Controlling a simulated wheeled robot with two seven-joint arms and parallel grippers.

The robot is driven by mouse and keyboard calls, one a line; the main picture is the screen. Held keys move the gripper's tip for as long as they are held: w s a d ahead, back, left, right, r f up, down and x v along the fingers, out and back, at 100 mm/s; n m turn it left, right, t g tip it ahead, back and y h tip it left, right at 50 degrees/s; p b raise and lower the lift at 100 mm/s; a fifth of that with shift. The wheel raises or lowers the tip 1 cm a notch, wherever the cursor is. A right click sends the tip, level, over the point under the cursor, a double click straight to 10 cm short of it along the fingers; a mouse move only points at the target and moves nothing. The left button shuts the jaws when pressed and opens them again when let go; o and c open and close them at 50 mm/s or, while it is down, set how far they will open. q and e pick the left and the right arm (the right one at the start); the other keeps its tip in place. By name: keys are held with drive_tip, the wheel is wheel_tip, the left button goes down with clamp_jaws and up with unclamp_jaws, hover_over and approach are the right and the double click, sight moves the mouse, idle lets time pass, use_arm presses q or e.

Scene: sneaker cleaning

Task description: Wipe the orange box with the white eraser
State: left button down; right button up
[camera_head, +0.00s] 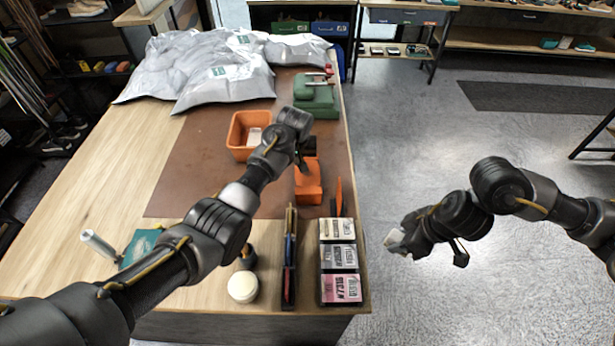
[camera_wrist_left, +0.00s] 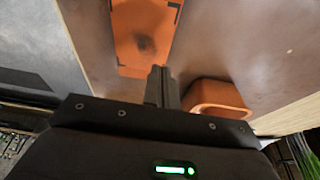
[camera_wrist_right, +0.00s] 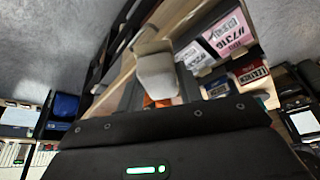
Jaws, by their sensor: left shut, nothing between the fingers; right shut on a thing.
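The orange box (camera_head: 308,187) lies on the brown mat near the table's right edge. In the left wrist view the orange box (camera_wrist_left: 143,38) shows a dark patch on its top; I cannot tell whether it is a stain or a shadow. My left gripper (camera_head: 303,157) is shut and empty at the far end of the box, and hides part of it. In the left wrist view its closed fingers (camera_wrist_left: 160,88) point toward the box. My right gripper (camera_head: 398,243) is shut on the white eraser (camera_head: 392,238), out past the table's right edge. The white eraser (camera_wrist_right: 157,77) also shows in the right wrist view.
An orange bin (camera_head: 238,133) with a pale item inside stands left of the box. A green object (camera_head: 316,98) stands behind, and grey bags (camera_head: 215,70) cover the far end. Labelled boxes (camera_head: 338,257), a pen holder (camera_head: 289,272) and a white round object (camera_head: 243,287) stand in front.

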use_arm(q)
drive_tip(key=shift+r, duration=0.9)
drive_tip(key=shift+r, duration=0.1)
use_arm(e)
drive_tip(key=shift+f, duration=0.1)
